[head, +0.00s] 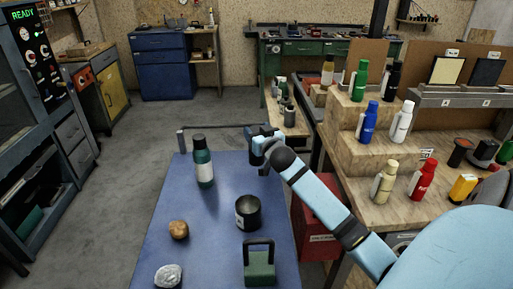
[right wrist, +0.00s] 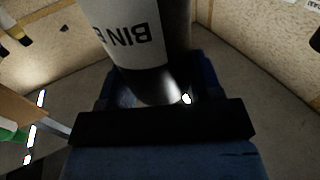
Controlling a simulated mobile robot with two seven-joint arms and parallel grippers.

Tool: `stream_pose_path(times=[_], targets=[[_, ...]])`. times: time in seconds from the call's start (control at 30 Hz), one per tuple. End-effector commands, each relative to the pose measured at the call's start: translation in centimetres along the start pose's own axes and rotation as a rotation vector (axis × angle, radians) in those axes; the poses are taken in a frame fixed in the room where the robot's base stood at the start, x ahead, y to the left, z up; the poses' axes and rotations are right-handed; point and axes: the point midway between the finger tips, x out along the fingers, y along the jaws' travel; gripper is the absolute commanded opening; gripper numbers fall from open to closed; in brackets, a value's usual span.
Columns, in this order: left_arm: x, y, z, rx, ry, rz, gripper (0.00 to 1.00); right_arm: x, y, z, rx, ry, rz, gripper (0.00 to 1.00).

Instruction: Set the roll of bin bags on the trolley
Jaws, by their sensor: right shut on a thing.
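The roll of bin bags (right wrist: 120,30) is a dark cylinder with a white label reading "BIN", upside down in the right wrist view. My right gripper (head: 262,145) is shut on it. In the head view the gripper is over the far right part of the trolley (head: 165,222), which has a blue top. The held roll shows there only as a small dark shape (head: 257,158), mostly hidden by the gripper. I cannot tell whether it touches the trolley top. My left gripper is not in view.
On the trolley stand a green bottle (head: 204,165), a black labelled canister (head: 248,213), a brown lump (head: 179,229), a silver ball (head: 168,276) and a green handled object (head: 259,266). A rail (head: 215,127) edges the far end. A stepped bench (head: 372,150) with bottles stands right.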

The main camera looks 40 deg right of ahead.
Motion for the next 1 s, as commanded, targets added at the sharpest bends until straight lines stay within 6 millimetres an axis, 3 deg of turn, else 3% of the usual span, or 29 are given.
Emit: stream_pose_path(times=[0.17, 0.43, 0.8, 0.83, 0.93, 1.0], targets=[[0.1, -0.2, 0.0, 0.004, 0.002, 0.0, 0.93, 0.0, 0.0, 1.1, 0.0, 0.002, 0.0, 0.12], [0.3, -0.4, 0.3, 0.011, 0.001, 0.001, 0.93, 0.0, 0.0, 4.9, 0.0, 0.0, 0.001, 0.12], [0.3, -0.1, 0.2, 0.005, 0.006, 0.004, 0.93, 0.0, 0.0, 5.3, 0.0, 0.002, 0.0, 0.12], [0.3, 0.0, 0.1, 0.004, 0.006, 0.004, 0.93, 0.0, 0.0, 5.3, 0.0, 0.001, 0.0, 0.63], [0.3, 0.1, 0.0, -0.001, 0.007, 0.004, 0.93, 0.0, 0.0, 5.3, -0.001, 0.001, 0.0, 0.84], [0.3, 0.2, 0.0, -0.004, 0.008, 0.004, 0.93, 0.0, 0.0, 5.2, -0.001, 0.001, 0.0, 0.84]])
